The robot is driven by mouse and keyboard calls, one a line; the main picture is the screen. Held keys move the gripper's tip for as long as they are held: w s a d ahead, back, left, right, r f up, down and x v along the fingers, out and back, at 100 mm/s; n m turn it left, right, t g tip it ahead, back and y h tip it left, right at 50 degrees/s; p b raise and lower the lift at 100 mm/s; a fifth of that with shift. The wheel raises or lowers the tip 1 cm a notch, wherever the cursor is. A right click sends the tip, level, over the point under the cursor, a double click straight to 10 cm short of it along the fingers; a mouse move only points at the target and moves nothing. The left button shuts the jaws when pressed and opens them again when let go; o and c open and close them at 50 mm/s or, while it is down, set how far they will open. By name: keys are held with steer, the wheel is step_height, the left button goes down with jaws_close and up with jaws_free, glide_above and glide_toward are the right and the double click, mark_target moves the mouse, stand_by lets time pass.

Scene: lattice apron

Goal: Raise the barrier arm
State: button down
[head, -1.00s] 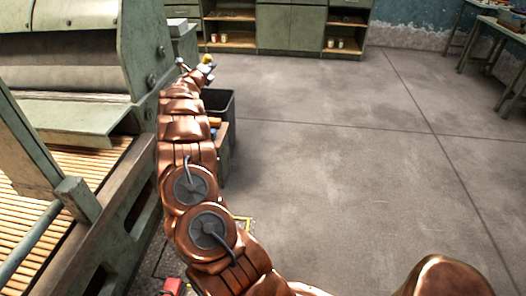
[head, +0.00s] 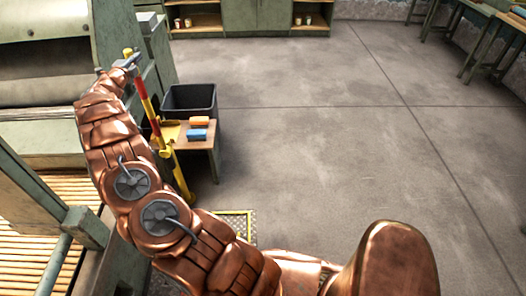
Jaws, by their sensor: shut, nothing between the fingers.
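The barrier arm (head: 147,104) is a thin bar with red and yellow bands. It slants in the head view from its yellow tip at upper left down to a yellow post (head: 180,176) at lower right; my copper arm hides part of the lower join. My gripper (head: 129,62) is at the bar's upper end, beside the yellow tip. It looks shut, with nothing seen between its fingers. It is small in the view, and I cannot tell whether it touches the bar.
A small wooden table (head: 208,146) holds an orange block (head: 200,121) and a blue block (head: 197,135). A dark bin (head: 189,98) stands behind it. A green machine with a slatted bed (head: 25,235) lies at left. Open concrete floor (head: 320,130) spreads at right.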

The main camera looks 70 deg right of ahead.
steer(key=shift+w+a+r+n+t, duration=0.2)
steer(key=shift+w+a, duration=0.2)
steer(key=shift+w, duration=0.2)
steer(key=shift+w+a+r+n+t, duration=0.1)
steer(key=shift+w+a+r, duration=0.1)
steer(key=shift+w+a, duration=0.3)
steer(key=shift+d, duration=0.2)
steer(key=s+d+b, duration=0.3)
steer(key=s, duration=0.2)
steer(key=s+a+g+b, duration=0.1)
steer(key=s+a+b, duration=0.1)
steer(key=a, duration=0.7)
steer(key=shift+s+f+b, duration=0.15)
steer(key=shift+f+b, duration=0.15)
steer(key=shift+b, duration=0.25)
steer(key=shift+a, duration=0.15)
